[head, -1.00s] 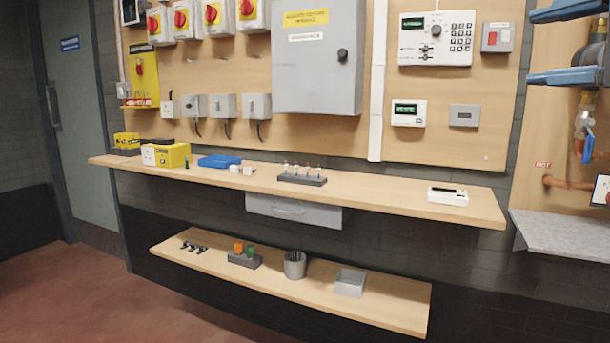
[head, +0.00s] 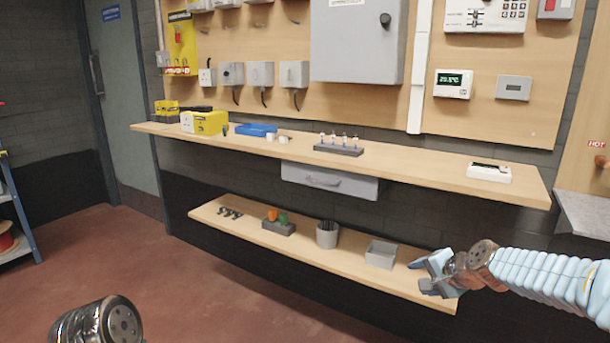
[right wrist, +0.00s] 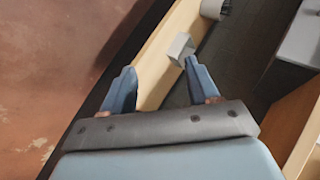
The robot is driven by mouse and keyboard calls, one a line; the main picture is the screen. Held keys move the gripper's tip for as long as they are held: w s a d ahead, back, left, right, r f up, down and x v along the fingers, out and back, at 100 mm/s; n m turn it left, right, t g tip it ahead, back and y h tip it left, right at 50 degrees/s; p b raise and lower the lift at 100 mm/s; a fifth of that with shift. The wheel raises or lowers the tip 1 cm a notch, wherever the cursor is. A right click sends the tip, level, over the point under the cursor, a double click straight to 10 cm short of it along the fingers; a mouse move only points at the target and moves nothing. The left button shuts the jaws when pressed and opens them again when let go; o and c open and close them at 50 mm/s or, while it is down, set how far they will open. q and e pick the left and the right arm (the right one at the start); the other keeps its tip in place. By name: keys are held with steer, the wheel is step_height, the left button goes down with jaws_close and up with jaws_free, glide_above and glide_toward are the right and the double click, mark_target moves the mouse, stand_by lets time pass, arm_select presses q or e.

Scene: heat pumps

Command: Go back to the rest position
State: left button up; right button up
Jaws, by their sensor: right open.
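My right gripper (head: 428,275) comes in from the right in the head view, near the right end of the lower shelf (head: 330,265). Its two blue fingers (right wrist: 162,88) are spread apart in the right wrist view, with nothing between them. The grey open box (head: 381,254) on the lower shelf stands to the left of it; the box also shows beyond the fingers in the right wrist view (right wrist: 181,47). Part of my left arm (head: 97,322) shows at the bottom left of the head view. My left gripper is not in view.
The upper shelf (head: 430,175) holds a yellow box (head: 205,122), a blue case (head: 257,130), a dark rack (head: 338,149) and a white device (head: 489,172). A drawer (head: 329,181) hangs below it. The lower shelf carries a pen pot (head: 327,234). Red floor (head: 230,300) lies clear in front.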

steer(key=s+a+f+n+g, duration=0.1)
steer(key=s+a+f, duration=0.2)
steer(key=f, duration=0.5)
steer(key=s+a+f+n+g, duration=0.2)
steer(key=s+a+f, duration=0.1)
steer(key=f, duration=0.5)
steer(key=s+a+f+n+g, duration=0.1)
steer(key=s+a+f, duration=0.25)
steer(key=f, duration=0.45)
steer(key=s+a+f+n+g, duration=0.1)
steer(key=s+a+f+n, duration=0.1)
steer(key=s+f, duration=0.2)
steer(key=s+a+f+n+g, duration=0.1)
steer(key=s+a+f+n, duration=0.1)
steer(key=s, duration=0.8)
steer(key=s+a+f+n+g+y, duration=0.1)
steer(key=s+a+f+g, duration=0.1)
steer(key=s+a+f, duration=0.2)
steer(key=s+f, duration=0.3)
steer(key=s, duration=0.1)
steer(key=shift+n, duration=0.4)
